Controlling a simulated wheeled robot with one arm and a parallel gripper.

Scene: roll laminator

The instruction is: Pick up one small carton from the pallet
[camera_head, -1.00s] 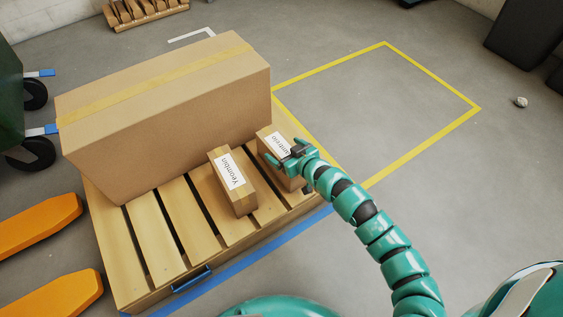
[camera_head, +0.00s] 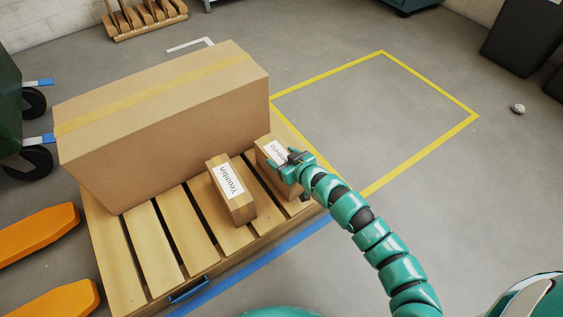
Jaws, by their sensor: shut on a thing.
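Two small brown cartons with white labels are on the right part of the wooden pallet (camera_head: 150,255). The left small carton (camera_head: 243,208), labelled "Yeombin", stands free on the slats. My gripper (camera_head: 284,163) is at the top of the right small carton (camera_head: 268,169) and shut on it. My gripper hides part of its label and its right side. I cannot tell whether this carton touches the slats or is slightly raised.
A large taped carton (camera_head: 165,130) fills the back of the pallet. Orange forks (camera_head: 40,230) lie to the left, near a green wheeled bin (camera_head: 8,110). A yellow floor outline (camera_head: 430,82) encloses empty floor at the back right.

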